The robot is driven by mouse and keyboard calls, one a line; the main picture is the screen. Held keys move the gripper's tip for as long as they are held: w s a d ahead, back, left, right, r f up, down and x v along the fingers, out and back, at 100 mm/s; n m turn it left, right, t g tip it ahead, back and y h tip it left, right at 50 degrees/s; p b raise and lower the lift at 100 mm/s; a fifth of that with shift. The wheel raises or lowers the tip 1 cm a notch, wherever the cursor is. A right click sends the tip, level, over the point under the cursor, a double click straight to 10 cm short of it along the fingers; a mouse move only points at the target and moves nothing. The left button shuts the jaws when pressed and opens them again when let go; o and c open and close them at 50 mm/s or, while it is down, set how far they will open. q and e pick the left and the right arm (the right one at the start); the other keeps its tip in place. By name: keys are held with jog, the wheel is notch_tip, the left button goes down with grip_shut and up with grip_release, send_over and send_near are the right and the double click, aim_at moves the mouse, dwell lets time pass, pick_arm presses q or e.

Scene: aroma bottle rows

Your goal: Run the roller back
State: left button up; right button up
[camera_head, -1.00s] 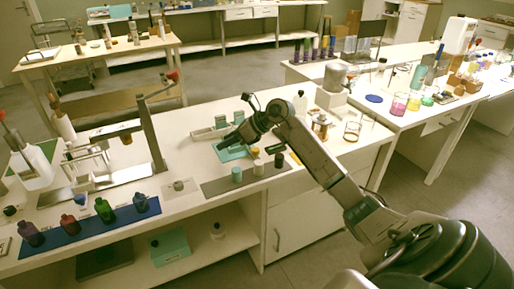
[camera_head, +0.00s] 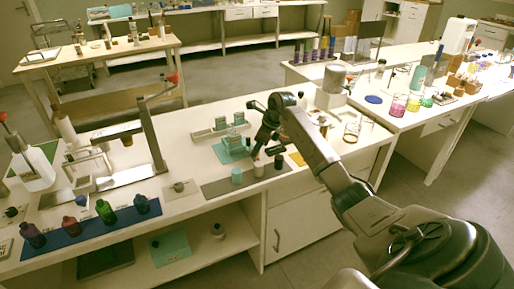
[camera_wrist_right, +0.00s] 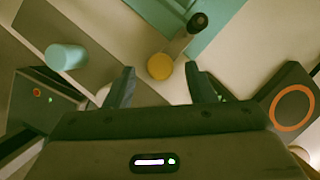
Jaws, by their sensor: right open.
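I cannot pick out a roller with certainty. In the right wrist view a small yellow round piece (camera_wrist_right: 160,66) lies between and just beyond my right fingertips. A grey-brown cylinder with a black end (camera_wrist_right: 190,33) is close behind it, near the edge of a teal mat (camera_wrist_right: 215,22). My right gripper (camera_wrist_right: 160,88) is open, with nothing between its fingers. In the head view the right gripper (camera_head: 266,147) points down beside the teal mat (camera_head: 228,155), hiding the yellow piece. My left gripper is not in view.
A grey strip (camera_head: 215,188) in front bears a teal cylinder (camera_head: 237,176) and dark small bottles (camera_head: 259,169). A blue mat with coloured bottles (camera_head: 140,205) is at left.

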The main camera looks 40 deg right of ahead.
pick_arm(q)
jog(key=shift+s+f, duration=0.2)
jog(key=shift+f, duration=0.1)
pick_arm(e)
jog(key=shift+x, duration=0.95)
jog(key=shift+c, duration=0.4)
